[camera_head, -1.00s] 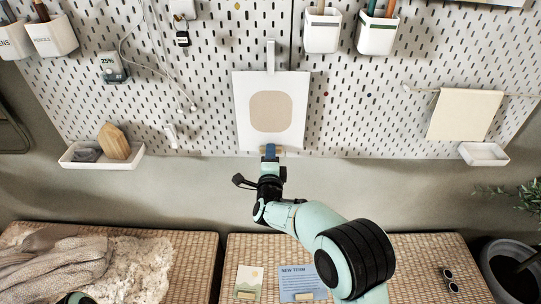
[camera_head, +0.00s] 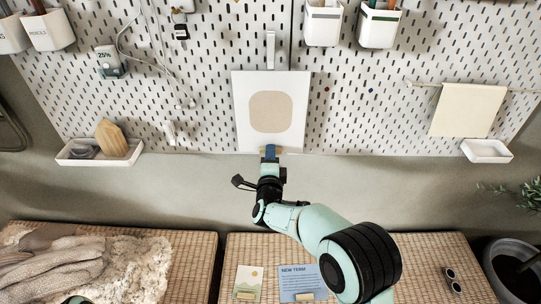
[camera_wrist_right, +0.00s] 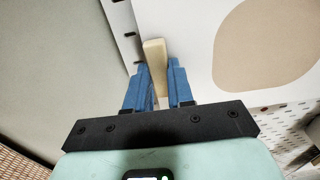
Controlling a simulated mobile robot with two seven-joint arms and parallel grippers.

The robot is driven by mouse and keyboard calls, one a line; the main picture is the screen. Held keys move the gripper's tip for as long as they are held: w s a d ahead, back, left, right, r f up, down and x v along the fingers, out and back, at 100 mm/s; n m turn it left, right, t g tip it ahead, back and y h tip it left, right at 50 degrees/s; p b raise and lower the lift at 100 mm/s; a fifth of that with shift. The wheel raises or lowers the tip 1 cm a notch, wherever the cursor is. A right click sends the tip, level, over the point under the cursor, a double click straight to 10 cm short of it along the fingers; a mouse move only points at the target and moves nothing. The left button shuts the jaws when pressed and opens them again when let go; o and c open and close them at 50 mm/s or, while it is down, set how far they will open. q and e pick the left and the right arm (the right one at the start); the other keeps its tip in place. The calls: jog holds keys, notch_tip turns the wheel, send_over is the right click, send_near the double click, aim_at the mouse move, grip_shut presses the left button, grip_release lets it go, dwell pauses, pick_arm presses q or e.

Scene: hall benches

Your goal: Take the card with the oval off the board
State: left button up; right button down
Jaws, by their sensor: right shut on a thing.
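The card with the oval (camera_head: 243,105) is white with a beige rounded shape and stands upright in front of the pegboard (camera_head: 210,100). A pale clip or peg (camera_head: 270,48) shows at its top edge; whether they touch is unclear. My right gripper (camera_head: 270,152) is at the card's lower edge. In the right wrist view, its blue fingers are shut on a cream tab (camera_wrist_right: 154,56) beside the card (camera_wrist_right: 207,45). A bit of mint, probably my left arm, shows at the bottom left; the left gripper does not show.
White cups (camera_head: 377,28) hang above. A tray (camera_head: 70,153) with a wooden piece and a dark stone is at left; an empty-looking tray (camera_head: 487,153) and a beige cloth (camera_head: 467,110) are at right. Woven benches (camera_head: 430,255) below hold a blanket, cards and glasses.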

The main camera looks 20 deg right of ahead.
jog(key=shift+b+v, duration=0.65)
jog(key=shift+v, duration=0.5)
jog(key=shift+s+a, duration=0.1)
jog(key=b+v, duration=0.3)
jog(key=v, duration=0.6)
dwell(0.4)
